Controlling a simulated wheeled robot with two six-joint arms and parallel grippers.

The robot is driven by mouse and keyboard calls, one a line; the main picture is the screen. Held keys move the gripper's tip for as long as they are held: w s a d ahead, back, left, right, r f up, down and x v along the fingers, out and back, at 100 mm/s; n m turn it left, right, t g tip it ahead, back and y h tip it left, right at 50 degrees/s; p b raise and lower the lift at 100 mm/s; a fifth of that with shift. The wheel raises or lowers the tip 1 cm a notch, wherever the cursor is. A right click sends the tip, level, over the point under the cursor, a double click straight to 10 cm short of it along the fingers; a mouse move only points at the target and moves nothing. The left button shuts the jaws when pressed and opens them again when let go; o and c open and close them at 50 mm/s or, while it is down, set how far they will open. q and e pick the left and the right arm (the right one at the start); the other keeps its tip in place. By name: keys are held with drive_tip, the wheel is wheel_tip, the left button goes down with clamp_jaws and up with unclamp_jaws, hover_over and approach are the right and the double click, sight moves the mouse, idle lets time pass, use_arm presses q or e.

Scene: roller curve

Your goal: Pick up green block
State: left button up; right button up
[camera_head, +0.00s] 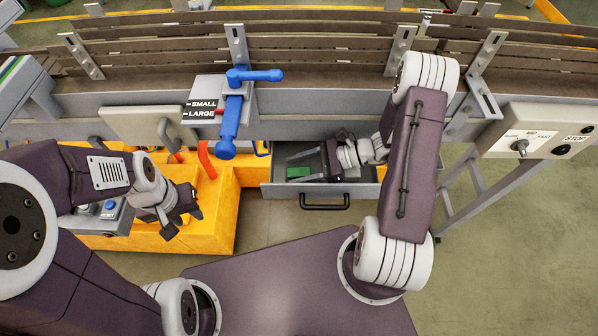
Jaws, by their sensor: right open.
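A green block (298,172) lies in the open grey drawer (268,190) below the conveyor, near the drawer's left side. My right gripper (310,166) is open and reaches into the drawer from the right. Its fingers point left, with their tips close to the block's right side. Whether they touch the block or have it between them, I cannot tell. Part of the block may be hidden by the fingers. My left gripper (184,220) is well left of the drawer, over the orange base, with its fingers apart and nothing seen between them.
A curved conveyor (320,50) with rails runs across the top. A blue clamp lever (231,115) hangs beside the SMALL/LARGE plate (200,110). A control box (537,132) is at the right. An orange base (222,205) stands left of the drawer. The floor at lower right is clear.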

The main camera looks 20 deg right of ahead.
sight(294, 172)
drive_tip(key=shift+w+a+f, duration=0.15)
drive_tip(key=shift+a+f, duration=0.1)
drive_tip(key=shift+a, duration=0.25)
clamp_jaws()
drive_tip(key=shift+d+r, duration=0.1)
drive_tip(key=shift+r, duration=0.5)
wheel_tip(294, 172, up, 3)
drive_tip(key=s+d+r, duration=0.7)
drive_tip(key=d, duration=0.2)
drive_tip(key=shift+s, duration=0.15)
